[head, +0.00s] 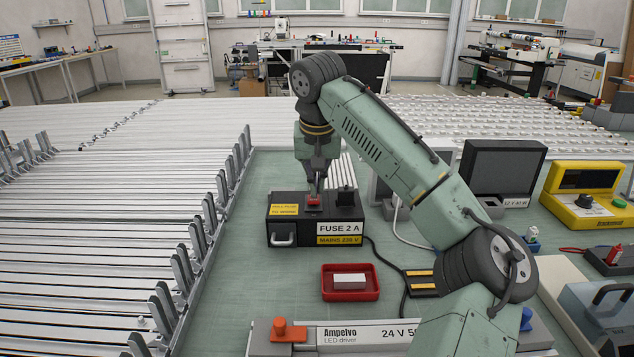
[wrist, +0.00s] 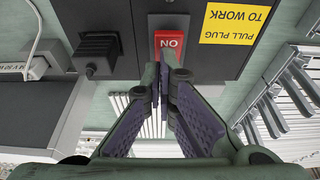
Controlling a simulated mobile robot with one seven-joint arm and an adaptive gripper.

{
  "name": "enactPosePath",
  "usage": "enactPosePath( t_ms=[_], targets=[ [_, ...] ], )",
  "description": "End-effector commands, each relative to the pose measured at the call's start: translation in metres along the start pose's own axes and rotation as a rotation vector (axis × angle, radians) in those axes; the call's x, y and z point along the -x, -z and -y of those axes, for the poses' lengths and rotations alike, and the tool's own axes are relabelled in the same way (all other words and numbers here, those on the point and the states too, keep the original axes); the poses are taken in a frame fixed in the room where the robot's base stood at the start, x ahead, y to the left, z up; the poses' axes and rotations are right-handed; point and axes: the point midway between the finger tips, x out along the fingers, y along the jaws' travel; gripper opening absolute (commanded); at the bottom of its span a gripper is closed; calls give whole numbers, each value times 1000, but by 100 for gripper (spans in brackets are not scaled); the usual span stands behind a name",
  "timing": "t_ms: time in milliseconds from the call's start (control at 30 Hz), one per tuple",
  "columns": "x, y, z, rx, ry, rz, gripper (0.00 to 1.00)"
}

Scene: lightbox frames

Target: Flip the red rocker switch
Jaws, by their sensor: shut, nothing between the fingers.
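The red rocker switch (head: 313,201) sits on top of a black box (head: 291,226) in the middle of the head view. In the wrist view the switch (wrist: 169,41) is a red rectangle with white "ON" lettering, seen upside down. My gripper (head: 315,188) points down just over the switch. In the wrist view my gripper (wrist: 162,70) has its fingertips together at the switch's near edge, with nothing between them. I cannot tell whether the fingertips touch the switch. They hide a little of its near end.
A black plug (wrist: 97,54) stands on the box beside the switch, and a yellow label (wrist: 236,23) lies on the other side. A red tray (head: 350,293) with a white block is in front. Metal rails with upright posts (head: 206,215) stand left.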

Motion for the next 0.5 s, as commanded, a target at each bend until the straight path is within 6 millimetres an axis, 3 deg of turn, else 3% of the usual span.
enactPosePath(
  t_ms=[167,500],
  targets=[
    [6,4,0,0,1,0,0],
    [43,28,-3,1,2,0,0]
  ],
)
